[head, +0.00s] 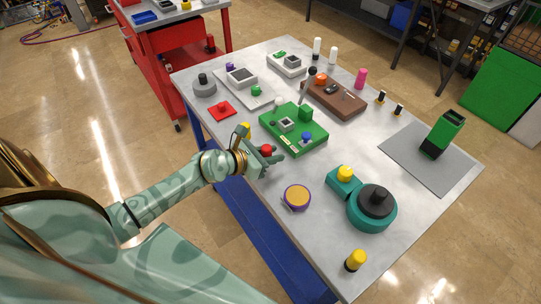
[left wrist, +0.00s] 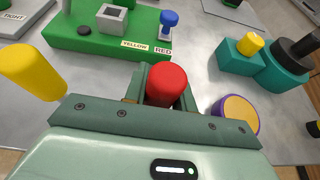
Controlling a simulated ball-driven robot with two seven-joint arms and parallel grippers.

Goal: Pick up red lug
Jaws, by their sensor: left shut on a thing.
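The red lug (head: 266,150) is a short round red peg at the near left edge of the table. My left gripper (head: 268,156) is shut on it. In the left wrist view the red lug (left wrist: 166,86) stands between the two fingers (left wrist: 160,88), its rounded top clear. Its lower end is hidden, so I cannot tell whether it touches the table. My right gripper is not in view.
A yellow lug (left wrist: 32,72) stands close beside my left gripper. A green board (head: 294,130) with labels and a blue knob (head: 306,137) lies just beyond. A purple-and-orange disc (head: 297,197) and a teal pump (head: 372,207) stand to the right.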

